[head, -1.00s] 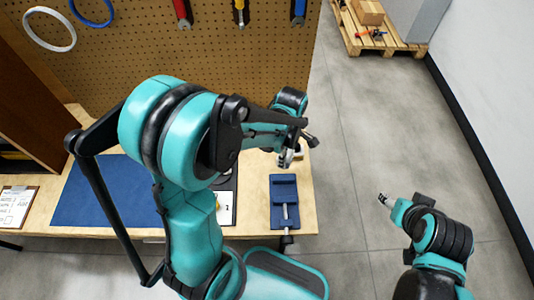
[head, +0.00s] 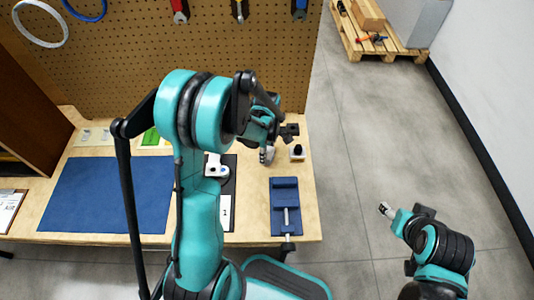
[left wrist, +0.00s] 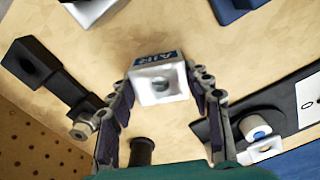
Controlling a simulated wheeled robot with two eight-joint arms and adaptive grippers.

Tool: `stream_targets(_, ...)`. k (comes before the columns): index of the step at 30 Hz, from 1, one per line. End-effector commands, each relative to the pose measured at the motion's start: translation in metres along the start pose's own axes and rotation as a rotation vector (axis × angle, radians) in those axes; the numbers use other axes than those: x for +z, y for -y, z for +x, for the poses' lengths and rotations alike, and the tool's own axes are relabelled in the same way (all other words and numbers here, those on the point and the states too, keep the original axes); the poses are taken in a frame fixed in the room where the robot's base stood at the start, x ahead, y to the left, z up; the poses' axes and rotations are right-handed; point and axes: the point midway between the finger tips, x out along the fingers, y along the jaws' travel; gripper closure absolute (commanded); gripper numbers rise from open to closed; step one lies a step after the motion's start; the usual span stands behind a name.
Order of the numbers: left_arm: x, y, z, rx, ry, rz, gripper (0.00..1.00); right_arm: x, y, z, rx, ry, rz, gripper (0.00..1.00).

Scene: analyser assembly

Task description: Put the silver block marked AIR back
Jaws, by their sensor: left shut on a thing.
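The silver block marked AIR (left wrist: 158,82) is between the fingers of my left gripper (left wrist: 160,100) in the left wrist view. Its blue AIR label faces up in that picture and a round opening shows in its front. In the head view my left gripper (head: 268,152) is over the right part of the table, with the arm hiding much around it. A black board (left wrist: 283,105) lies to the right in the left wrist view, with a white and blue fitting (left wrist: 257,130) on it. My right gripper (head: 386,209) is off to the right over the floor, too small to read.
A blue vise (head: 285,210) stands at the table's right front. A blue mat (head: 105,195) covers the left. A black bar with a socket (left wrist: 40,70) is left in the left wrist view.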

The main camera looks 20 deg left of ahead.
Motion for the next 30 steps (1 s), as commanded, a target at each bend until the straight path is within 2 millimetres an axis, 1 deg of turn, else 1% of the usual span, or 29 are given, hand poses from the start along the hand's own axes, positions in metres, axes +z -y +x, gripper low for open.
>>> stream_targets(4,0.0,0.0,-0.002,0.0,0.0,0.0,0.95,-0.001,0.0,-0.001,0.0,0.0,0.0,0.44)
stream_targets(8,0.0,0.0,0.003,0.0,0.0,0.0,0.95,0.002,0.0,0.003,0.0,0.0,0.0,0.44)
stream_targets(9,0.0,0.0,0.002,0.0,0.0,0.0,0.4,0.001,0.0,0.002,0.0,0.0,0.0,0.44)
stream_targets(10,0.0,0.0,0.002,0.0,0.0,0.0,0.32,0.001,0.0,0.001,0.0,0.0,0.0,0.44)
stream_targets(11,0.0,0.0,0.002,0.0,0.0,0.0,0.3,0.001,0.0,0.001,0.0,0.0,0.0,0.44)
stream_targets(19,0.0,0.0,0.001,0.0,0.0,0.0,0.3,0.001,0.0,0.001,0.0,0.0,0.0,0.44)
stream_targets(22,0.0,0.0,-0.003,0.0,0.0,0.0,0.3,-0.002,0.0,-0.002,0.0,0.0,0.0,0.44)
stream_targets(26,0.0,0.0,-0.022,0.0,0.0,0.0,0.3,-0.006,0.0,-0.009,0.0,0.0,0.0,0.44)
stream_targets(30,0.0,0.001,-0.055,0.0,0.0,0.0,0.3,-0.014,0.0,-0.02,0.0,0.0,0.0,0.44)
